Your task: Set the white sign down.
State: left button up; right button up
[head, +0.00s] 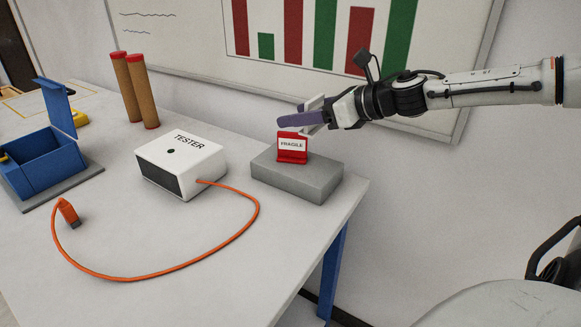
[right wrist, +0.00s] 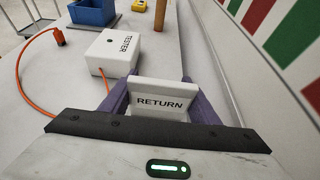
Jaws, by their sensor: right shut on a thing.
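In the head view only a small white part of the sign (head: 314,102) shows behind the near finger. The gripper is at the top of a red sign (head: 292,157) lettered FRAGILE, which stands on a grey block (head: 318,178). Whether the white sign touches the block or the red sign is hidden. My left gripper is not in view.
A white tester box (head: 182,160) with an orange cable (head: 200,259) sits left of the grey block. A blue open box (head: 40,160) and two brown tubes (head: 135,90) stand farther left. The wall board (head: 195,50) is close behind. The table front is mostly clear.

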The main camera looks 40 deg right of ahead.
send_over(294, 153)
jog(key=s, duration=0.2)
jog(key=f, duration=0.5)
jog(key=shift+w+d+f, duration=0.1)
jog(key=shift+d+f, duration=0.15)
jog(key=shift+f, duration=0.05)
notch_tip(294, 153, down, 4)
jog(key=shift+f+b, duration=0.1)
jog(key=shift+b, duration=0.55)
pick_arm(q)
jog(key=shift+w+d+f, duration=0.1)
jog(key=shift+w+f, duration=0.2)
pick_arm(e)
jog(key=o, duration=1)
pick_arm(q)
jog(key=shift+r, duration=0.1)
